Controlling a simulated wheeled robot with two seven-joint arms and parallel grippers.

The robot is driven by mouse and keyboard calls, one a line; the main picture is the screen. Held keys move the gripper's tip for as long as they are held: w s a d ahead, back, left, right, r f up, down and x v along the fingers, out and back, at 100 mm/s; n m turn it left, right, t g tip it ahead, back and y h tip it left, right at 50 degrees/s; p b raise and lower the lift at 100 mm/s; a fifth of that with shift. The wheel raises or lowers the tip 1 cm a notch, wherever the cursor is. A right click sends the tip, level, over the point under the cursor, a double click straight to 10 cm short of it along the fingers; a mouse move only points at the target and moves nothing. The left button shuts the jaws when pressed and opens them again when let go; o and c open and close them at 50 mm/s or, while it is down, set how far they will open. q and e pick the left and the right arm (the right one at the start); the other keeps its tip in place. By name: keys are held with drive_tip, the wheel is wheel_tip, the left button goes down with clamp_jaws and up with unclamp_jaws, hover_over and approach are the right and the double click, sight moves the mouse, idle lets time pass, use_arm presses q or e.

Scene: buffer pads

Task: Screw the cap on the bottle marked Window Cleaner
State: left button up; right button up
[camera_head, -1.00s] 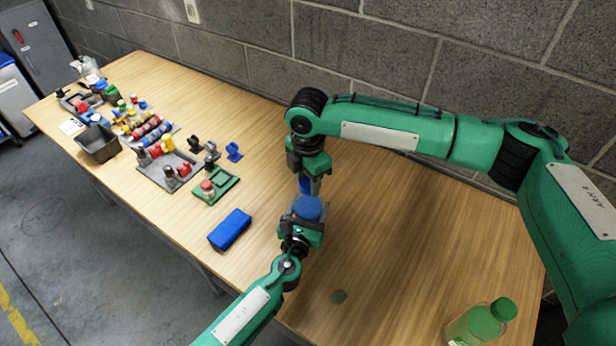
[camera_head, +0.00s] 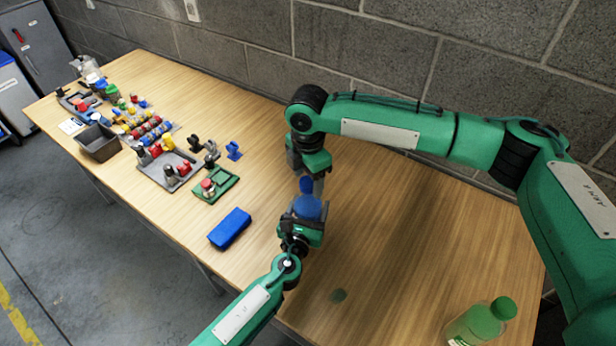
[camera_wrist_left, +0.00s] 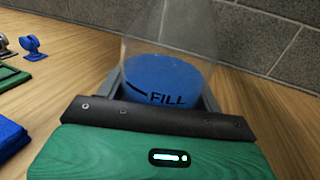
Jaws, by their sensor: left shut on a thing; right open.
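A clear bottle with blue liquid (camera_head: 307,208) stands upright in my left gripper (camera_head: 303,226), which is shut around its lower part. In the left wrist view, the bottle (camera_wrist_left: 165,75) shows a dark fill line and the word FILL; no Window Cleaner marking can be read. A blue cap (camera_head: 306,185) shows at the bottle's top in the head view. I cannot tell whether it is threaded on. My right gripper (camera_head: 311,181) is open and points down at the cap. The bottle's top is outside the left wrist view.
A green bottle with a green cap (camera_head: 482,322) stands at the table's front right. A blue pad (camera_head: 230,228) lies left of my left gripper. A green tray (camera_head: 215,185), a dark bin (camera_head: 98,143) and several small parts are further left. The table's right part is largely clear.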

wheel_tip(320, 180, up, 12)
drive_tip(key=shift+f, duration=0.15)
idle(0.3)
use_arm(q)
drive_tip(key=o, duration=2)
drive_tip(key=shift+b+v, duration=1.25)
drive_tip(key=shift+v, duration=5.65)
use_arm(e)
drive_tip(key=shift+f, duration=1.3)
use_arm(q)
drive_tip(key=shift+a, duration=0.1)
